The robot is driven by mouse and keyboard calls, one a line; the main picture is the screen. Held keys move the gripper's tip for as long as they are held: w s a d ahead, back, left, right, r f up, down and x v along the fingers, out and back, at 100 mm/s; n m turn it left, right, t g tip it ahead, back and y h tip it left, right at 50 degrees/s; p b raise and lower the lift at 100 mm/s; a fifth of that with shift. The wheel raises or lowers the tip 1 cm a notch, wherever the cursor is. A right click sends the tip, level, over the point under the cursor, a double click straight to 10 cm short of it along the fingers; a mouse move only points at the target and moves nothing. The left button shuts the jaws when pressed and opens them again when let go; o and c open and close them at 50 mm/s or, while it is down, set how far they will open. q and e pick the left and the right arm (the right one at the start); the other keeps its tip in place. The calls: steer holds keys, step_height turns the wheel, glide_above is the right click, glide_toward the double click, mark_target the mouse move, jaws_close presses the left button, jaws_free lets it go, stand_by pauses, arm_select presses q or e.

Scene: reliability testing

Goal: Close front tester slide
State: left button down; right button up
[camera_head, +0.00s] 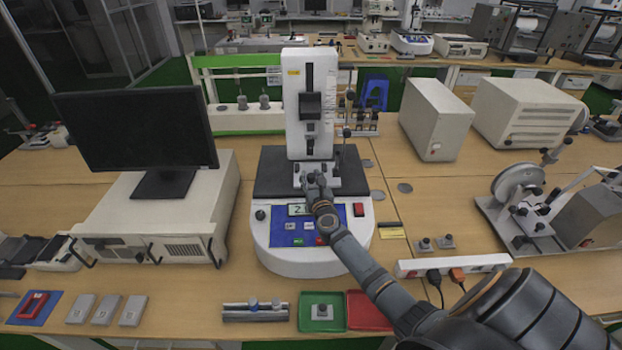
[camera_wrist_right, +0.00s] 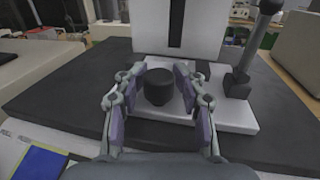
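The tester (camera_head: 308,235) stands on the bench with a white column, a black platform (camera_head: 268,178) and a round white base with a blue panel. A white slide plate (camera_head: 331,179) with a dark knob lies at the foot of the column. My right gripper (camera_head: 316,178) reaches over the platform from the front right and partly hides the plate. In the right wrist view, the dark knob (camera_wrist_right: 158,87) stands on the white plate (camera_wrist_right: 218,98), between the open fingers of my right gripper (camera_wrist_right: 158,85). Narrow gaps show beside the knob. My left gripper is not in view.
A monitor (camera_head: 140,130) on a computer case stands left. Green and red trays (camera_head: 322,326) lie at the front edge. An upright dark lever (camera_wrist_right: 256,45) stands right of the knob.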

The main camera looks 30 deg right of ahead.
steer(key=shift+o, duration=0.6)
steer(key=shift+s+a, duration=0.1)
steer(key=shift+s, duration=0.15)
steer(key=v, duration=1.1)
steer(key=shift+s+a, duration=0.1)
steer(key=shift+s, duration=0.15)
